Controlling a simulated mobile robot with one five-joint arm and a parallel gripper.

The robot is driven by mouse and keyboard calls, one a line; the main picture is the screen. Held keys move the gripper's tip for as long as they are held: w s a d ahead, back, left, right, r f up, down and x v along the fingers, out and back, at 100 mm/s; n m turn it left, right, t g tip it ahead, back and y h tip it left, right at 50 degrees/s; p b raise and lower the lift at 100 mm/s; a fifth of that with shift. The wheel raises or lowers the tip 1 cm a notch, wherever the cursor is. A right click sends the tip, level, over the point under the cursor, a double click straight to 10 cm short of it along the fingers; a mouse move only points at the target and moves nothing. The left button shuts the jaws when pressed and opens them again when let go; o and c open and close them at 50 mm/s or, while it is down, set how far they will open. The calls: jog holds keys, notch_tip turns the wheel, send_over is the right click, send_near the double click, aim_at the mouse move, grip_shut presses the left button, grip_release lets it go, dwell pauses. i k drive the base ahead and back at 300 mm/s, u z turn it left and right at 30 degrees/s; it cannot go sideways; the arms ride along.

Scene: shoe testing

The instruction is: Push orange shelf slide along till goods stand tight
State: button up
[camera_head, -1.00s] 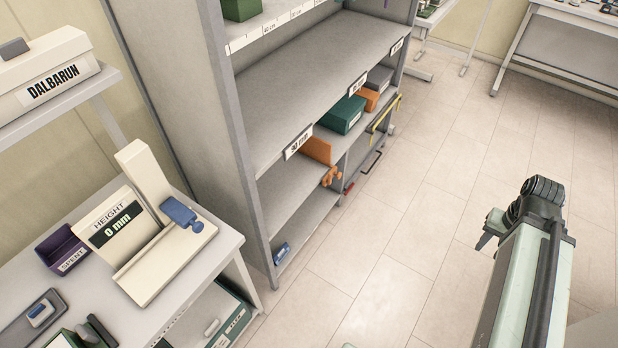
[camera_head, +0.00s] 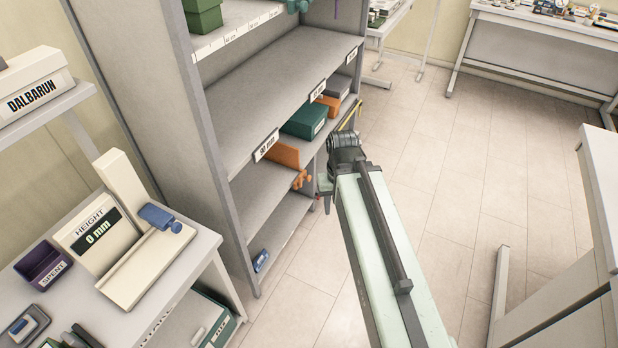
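The orange shelf slide (camera_head: 284,156) is an upright panel on the shelf behind the "90 mm" label, with an orange knob (camera_head: 301,180) at its front. To its right on the same shelf stand a green box (camera_head: 304,119), an orange box (camera_head: 328,104) and a grey box (camera_head: 341,87). A gap of bare shelf shows between the slide and the green box. My gripper (camera_head: 325,185) is at the end of my pale green arm, just right of the knob and seemingly apart from it. Its fingers are small and dark, so their opening cannot be told.
The tall grey rack (camera_head: 160,100) stands left of my arm. A bench (camera_head: 200,240) with a height gauge (camera_head: 125,235) is at the lower left. A pale table (camera_head: 603,170) is close on the right. The floor (camera_head: 435,175) between is clear.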

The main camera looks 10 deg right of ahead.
aim_at(287, 156)
jog(key=u, duration=0.1)
jog(key=i, duration=1)
jog(key=z, duration=0.05)
